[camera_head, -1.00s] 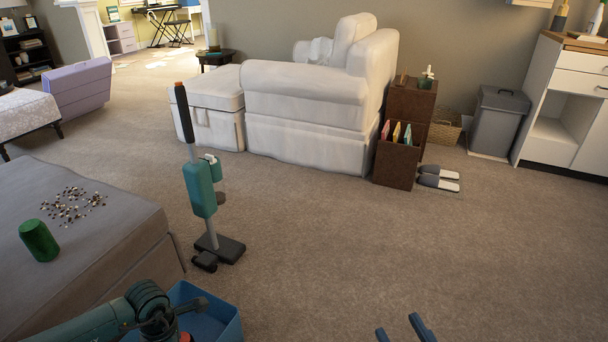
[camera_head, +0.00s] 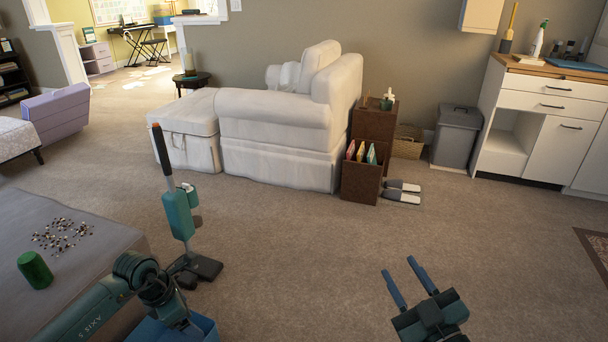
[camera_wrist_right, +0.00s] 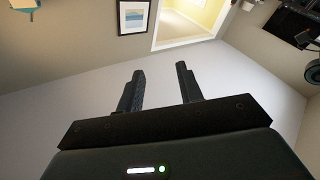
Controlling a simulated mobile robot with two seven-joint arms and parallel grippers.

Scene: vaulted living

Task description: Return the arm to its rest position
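My right gripper (camera_head: 399,266) stands at the lower right of the head view, over bare carpet. Its two fingers are apart with nothing between them; the right wrist view (camera_wrist_right: 160,74) also shows the open, empty fingers, with wall and ceiling beyond. My left arm (camera_head: 140,275) comes in from the lower left and bends down over a blue bin (camera_head: 205,325). The fingers of my left gripper cannot be made out there.
A teal stick vacuum (camera_head: 178,215) stands upright just beyond my left arm. A grey ottoman (camera_head: 95,265) bears a green can (camera_head: 35,270) and scattered bits (camera_head: 62,235). A white armchair (camera_head: 280,140), brown boxes (camera_head: 361,180) and slippers (camera_head: 402,192) are farther back. Carpet around my right gripper is clear.

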